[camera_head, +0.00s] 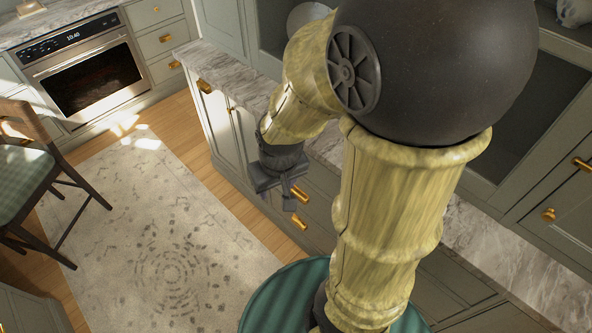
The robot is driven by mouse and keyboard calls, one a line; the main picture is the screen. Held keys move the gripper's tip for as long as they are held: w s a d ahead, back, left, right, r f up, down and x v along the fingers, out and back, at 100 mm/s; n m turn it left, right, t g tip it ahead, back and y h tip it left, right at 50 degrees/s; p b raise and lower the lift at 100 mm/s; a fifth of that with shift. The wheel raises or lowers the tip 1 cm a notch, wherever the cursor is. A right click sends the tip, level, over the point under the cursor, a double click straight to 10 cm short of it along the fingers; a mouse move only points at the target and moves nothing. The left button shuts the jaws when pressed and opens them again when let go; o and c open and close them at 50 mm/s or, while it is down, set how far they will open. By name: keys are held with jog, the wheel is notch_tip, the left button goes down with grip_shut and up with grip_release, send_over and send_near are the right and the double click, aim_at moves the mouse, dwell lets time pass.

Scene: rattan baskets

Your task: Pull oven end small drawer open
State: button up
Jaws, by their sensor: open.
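My gripper (288,198) is dark grey, points down and is open in front of the grey-green counter cabinet (247,150). Its fingers are beside a gold drawer handle (301,191); I cannot tell whether they touch it. Another gold handle (299,222) sits just below. At the cabinet's oven end, a gold handle (204,87) sits near the top under the marble edge. The oven (90,75) stands at the upper left, with small drawers (158,40) to its right. The drawer fronts in view look closed. My arm hides part of the counter and cabinet.
A patterned rug (150,230) covers the open floor left of the cabinet. A dark wooden chair with a green checked seat (22,180) stands at the left edge. The marble counter (465,235) runs behind my arm, with wall cabinets (560,200) at the right.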

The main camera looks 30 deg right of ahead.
jog(key=w+d+f+n+g+h+b, duration=0.2)
jog(key=w+f+n+h+b, duration=0.15)
jog(key=f, duration=0.45)
jog(key=w+d+f+n+g+h+b, duration=0.1)
jog(key=w+f+n+h+b, duration=0.1)
jog(key=f+n+b, duration=0.45)
jog(key=w+d+f+n+g+h+b, duration=0.2)
jog(key=w+f+h+b, duration=0.1)
jog(key=f, duration=0.7)
jog(key=w+a+f+n+t+h+b, duration=0.3)
jog(key=w+f+n+t+h+b, duration=0.5)
jog(key=w+f+n, duration=0.3)
jog(key=shift+w+a+f+n+t, duration=0.2)
jog(key=shift+w+a+n+t, duration=0.1)
jog(key=shift+w+n, duration=0.55)
jog(key=shift+h, duration=0.25)
jog(key=x, duration=1.7)
jog(key=shift+d+p, duration=0.25)
jog(key=shift+p, duration=0.05)
